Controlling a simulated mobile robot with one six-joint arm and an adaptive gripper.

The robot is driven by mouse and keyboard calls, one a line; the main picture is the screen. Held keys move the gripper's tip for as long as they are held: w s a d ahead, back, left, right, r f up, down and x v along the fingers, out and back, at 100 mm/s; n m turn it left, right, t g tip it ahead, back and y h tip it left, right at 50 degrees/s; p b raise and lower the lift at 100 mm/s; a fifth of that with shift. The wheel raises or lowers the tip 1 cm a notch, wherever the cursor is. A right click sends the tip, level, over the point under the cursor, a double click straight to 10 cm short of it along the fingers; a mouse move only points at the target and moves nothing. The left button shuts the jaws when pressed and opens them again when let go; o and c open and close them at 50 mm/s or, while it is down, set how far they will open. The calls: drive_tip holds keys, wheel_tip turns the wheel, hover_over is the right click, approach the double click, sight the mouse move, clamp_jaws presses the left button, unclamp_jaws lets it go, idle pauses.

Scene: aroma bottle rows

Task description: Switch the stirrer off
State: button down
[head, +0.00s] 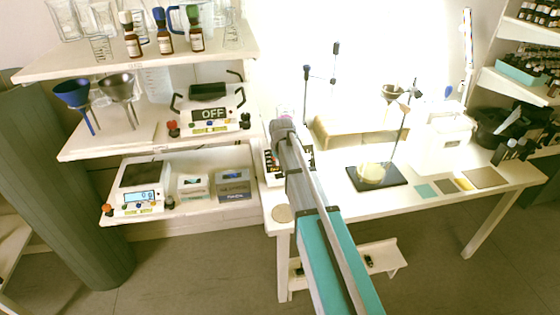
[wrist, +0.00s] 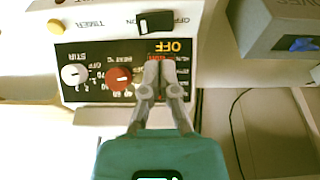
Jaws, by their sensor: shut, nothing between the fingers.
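The stirrer (wrist: 102,50) fills the upper left of the wrist view, its lettering upside down. Its dark panel has a white STIR knob (wrist: 73,75), a red HEAT knob (wrist: 118,78) and an orange display (wrist: 175,46) reading OFF. A black rocker switch (wrist: 156,22) sits on the white casing above the display, with OFF lettering around it. My gripper (wrist: 161,66) is shut and empty. Its fingertips overlap the panel just below the display, right of the red knob; I cannot tell whether they touch. In the head view my arm hides the gripper and most of the stirrer.
A grey box (wrist: 275,28) stands right of the stirrer in the wrist view. In the head view, another device (head: 209,114) reading OFF is on the left shelf, above a balance (head: 140,190).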

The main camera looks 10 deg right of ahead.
drive_tip(key=a+p+v, duration=0.1)
drive_tip(key=p+v, duration=0.5)
drive_tip(key=v, duration=0.1)
drive_tip(key=shift+a+r+p, duration=0.35)
drive_tip(key=shift+p, duration=0.05)
drive_tip(key=shift+s, duration=0.2)
drive_tip(key=s+a+g, duration=0.1)
drive_tip(key=s+g, duration=0.2)
drive_tip(key=s, duration=2.3)
drive_tip(key=shift+a+f, duration=0.4)
idle(0.5)
